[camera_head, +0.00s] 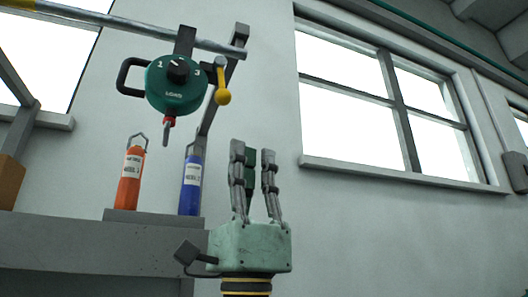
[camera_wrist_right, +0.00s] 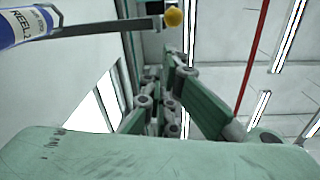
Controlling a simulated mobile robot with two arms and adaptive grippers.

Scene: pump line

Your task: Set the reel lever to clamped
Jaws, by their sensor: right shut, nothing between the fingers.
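The round green reel (camera_head: 177,84) hangs from a grey bar near the upper left of the head view. Its black knob sits between the marks 1 and 3. The yellow lever (camera_head: 222,92) is on the reel's right side and points down, ending in a ball. The ball also shows at the top of the wrist view (camera_wrist_right: 173,17). My right gripper (camera_head: 253,152) points up, below and to the right of the lever, apart from it. It is shut and empty. My left gripper is out of view. I cannot read any clamped mark.
An orange cylinder (camera_head: 130,179) and a blue cylinder (camera_head: 190,186) with wire loops stand on a grey ledge (camera_head: 100,240) below the reel. A red hook (camera_head: 168,123) hangs under the reel. A slanted grey post (camera_head: 216,95) stands behind the lever.

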